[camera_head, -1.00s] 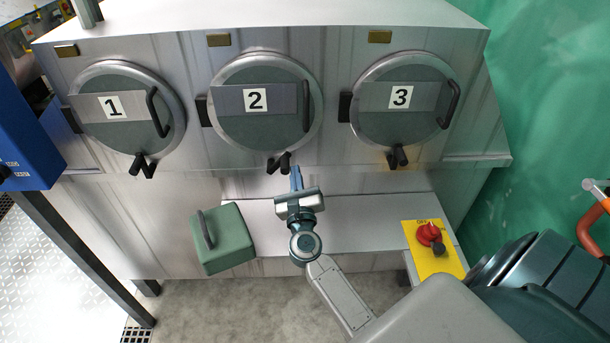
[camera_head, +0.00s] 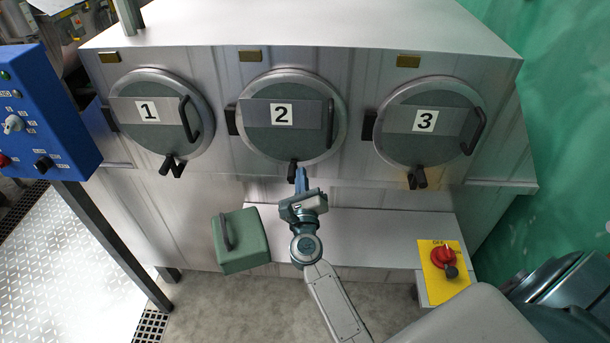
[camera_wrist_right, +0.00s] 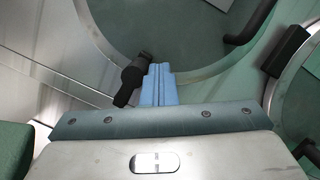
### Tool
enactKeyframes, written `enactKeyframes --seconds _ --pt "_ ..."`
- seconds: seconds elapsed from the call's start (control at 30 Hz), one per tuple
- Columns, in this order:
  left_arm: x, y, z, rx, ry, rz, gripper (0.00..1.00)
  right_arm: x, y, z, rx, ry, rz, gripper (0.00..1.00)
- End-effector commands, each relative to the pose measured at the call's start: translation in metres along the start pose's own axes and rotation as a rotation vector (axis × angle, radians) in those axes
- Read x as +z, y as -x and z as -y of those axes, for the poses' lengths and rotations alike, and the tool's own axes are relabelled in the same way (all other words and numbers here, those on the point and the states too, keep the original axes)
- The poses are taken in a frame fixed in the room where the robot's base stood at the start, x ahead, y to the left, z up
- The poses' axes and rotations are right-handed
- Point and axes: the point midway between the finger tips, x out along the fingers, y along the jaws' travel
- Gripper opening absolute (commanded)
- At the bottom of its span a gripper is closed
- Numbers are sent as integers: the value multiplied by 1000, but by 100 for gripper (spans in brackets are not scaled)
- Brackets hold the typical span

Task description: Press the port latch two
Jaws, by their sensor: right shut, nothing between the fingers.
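Port two (camera_head: 292,135) is a round grey-green door with a metal rim and a plate marked 2; it appears closed. Its black latch (camera_head: 292,172) sits at the bottom of the rim. My right gripper (camera_head: 301,180) is shut and empty, with its blue fingertips just right of and below the latch. In the right wrist view the blue fingers (camera_wrist_right: 158,85) stand beside the black latch (camera_wrist_right: 131,82), overlapping its right edge; I cannot tell whether they touch. Part of the latch is hidden behind the fingers. My left gripper is not in view.
Ports one (camera_head: 150,130) and three (camera_head: 425,130) flank port two, each with a handle and latch. A green canister (camera_head: 243,248) stands on the ledge (camera_head: 370,235) below. A red switch on a yellow plate (camera_head: 436,285) is at right, a blue control panel (camera_head: 45,130) at left.

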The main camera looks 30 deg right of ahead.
Motion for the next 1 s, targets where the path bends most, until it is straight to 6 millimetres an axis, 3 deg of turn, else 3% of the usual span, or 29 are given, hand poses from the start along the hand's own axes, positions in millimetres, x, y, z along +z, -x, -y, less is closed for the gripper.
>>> enactKeyframes --seconds 0.67,0.87,1.0 --pt "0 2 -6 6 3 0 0 0 0 -2 6 20 0 0" --pt "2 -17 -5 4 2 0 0 -10 3 0 -19 -80 1 0" --pt "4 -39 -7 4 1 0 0 -25 6 5 -61 -242 1 0"
